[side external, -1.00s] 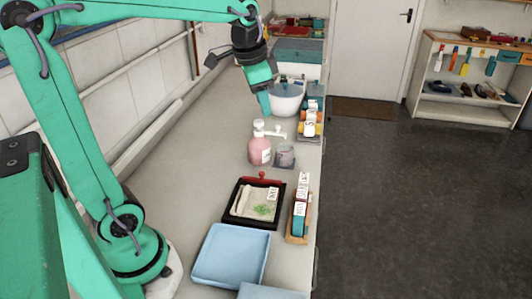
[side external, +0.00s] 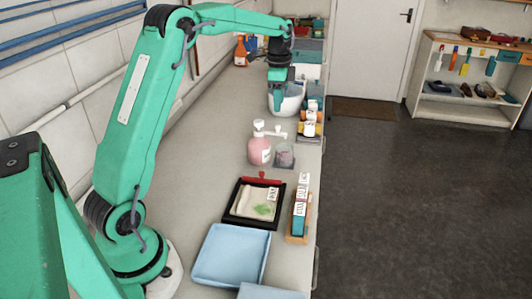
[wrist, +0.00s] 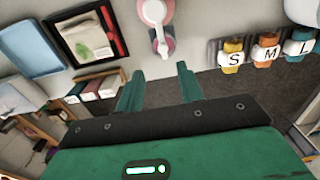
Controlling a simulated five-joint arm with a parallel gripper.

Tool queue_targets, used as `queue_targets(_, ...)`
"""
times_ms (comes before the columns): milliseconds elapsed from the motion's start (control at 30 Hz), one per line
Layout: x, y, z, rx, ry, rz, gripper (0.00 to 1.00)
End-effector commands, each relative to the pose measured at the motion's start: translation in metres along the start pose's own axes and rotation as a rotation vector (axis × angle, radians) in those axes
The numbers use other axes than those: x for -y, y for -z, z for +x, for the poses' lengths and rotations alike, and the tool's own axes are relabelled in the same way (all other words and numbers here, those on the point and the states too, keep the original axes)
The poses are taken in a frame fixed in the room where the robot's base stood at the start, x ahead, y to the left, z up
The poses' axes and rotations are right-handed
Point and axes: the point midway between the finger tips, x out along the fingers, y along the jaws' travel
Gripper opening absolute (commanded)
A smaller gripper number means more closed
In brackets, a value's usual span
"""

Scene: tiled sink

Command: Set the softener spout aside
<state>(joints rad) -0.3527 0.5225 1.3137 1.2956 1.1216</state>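The softener is a pink bottle (side external: 260,151) with a white spout (side external: 271,133) on top, standing upright on the counter. The spout points to the right in the side view. In the wrist view the white spout (wrist: 154,12) shows at the top middle, beyond the fingertips. My gripper (side external: 277,110) hangs above and beyond the bottle, in front of the white bowl, apart from the spout. In the wrist view my gripper (wrist: 159,76) has its two green fingers spread with nothing between them.
A small cup (side external: 285,153) stands on a dark coaster right of the bottle. Nearer are a black tray (side external: 228,213) with a cloth, a wooden rack (side external: 297,238) and a blue tray (side external: 230,255). Counter left of the bottle is clear.

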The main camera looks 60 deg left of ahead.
Motion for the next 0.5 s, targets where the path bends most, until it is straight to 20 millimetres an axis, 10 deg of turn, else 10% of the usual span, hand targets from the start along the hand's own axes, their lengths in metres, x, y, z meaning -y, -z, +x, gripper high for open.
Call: queue_targets(500,0.007,-0.001,0.014,0.005,-0.01,0.017,0.37)
